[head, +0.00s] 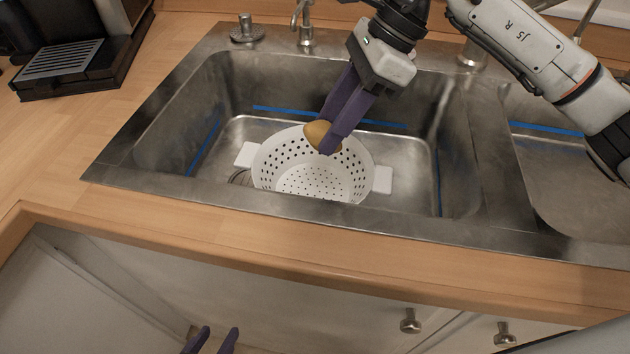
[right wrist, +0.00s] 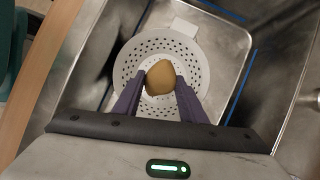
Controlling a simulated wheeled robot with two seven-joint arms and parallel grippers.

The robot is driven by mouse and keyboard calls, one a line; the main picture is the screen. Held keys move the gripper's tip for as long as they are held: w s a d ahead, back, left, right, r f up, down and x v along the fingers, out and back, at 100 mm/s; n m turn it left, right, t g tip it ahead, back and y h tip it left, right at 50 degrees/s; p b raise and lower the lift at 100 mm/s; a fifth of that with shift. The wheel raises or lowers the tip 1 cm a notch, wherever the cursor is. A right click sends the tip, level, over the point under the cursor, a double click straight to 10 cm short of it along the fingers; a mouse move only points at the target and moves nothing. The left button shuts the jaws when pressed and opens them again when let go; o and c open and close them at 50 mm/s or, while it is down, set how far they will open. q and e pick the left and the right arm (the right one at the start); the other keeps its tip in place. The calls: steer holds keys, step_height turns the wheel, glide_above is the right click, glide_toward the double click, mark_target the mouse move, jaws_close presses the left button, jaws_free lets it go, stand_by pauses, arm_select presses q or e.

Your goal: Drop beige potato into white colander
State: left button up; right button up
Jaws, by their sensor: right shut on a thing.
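The beige potato (head: 321,136) is held between the purple fingers of my right gripper (head: 332,140). It is above the white colander (head: 270,165), over its far inner side in the head view. The colander stands upright in the left sink basin. In the right wrist view the potato (right wrist: 160,76) sits between the fingertips with the colander (right wrist: 133,62) below it. My right gripper is shut on the potato. My left gripper (head: 211,341) is low at the bottom edge of the head view, in front of the cabinets, with its two fingertips apart and nothing between them.
The metal sink (head: 215,195) has a second basin (head: 570,185) at the right. A faucet (head: 304,20) stands behind it. A coffee machine (head: 75,50) is on the wooden counter at the left. A cabinet door (head: 60,300) stands open at the lower left.

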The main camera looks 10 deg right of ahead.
steer(key=o, duration=1.2)
steer(key=v, duration=1)
steer(key=shift+d+r, duration=0.1)
steer(key=shift+r, duration=0.15)
